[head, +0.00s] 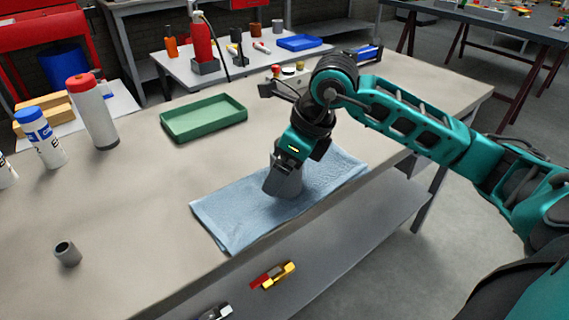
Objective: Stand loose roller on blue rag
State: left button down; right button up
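The blue rag (235,218) lies flat along the front of the workbench. My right gripper (282,190) points down over the rag's middle, with its grey lower end close to or touching the cloth. Its fingers are seen from behind, so I cannot tell whether they are open or hold a roller. A short grey hollow cylinder (67,254) stands on the bench at the far left, well apart from the rag; I cannot tell if it is the loose roller. My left gripper is not in view.
A green tray (204,119) lies behind the rag. A white bottle with a red cap (93,113) and a blue-capped bottle (40,138) stand at the left. The bench between cylinder and rag is clear. Red and yellow tools (272,276) show below the front edge.

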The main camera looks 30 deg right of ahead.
jog(key=shift+s, duration=0.1)
pick_arm(q)
jog(key=p, duration=0.1)
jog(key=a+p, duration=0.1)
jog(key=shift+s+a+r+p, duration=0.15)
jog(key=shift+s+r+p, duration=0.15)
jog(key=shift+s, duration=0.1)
pick_arm(e)
jog(key=v, duration=1.2)
jog(key=shift+r, duration=0.55)
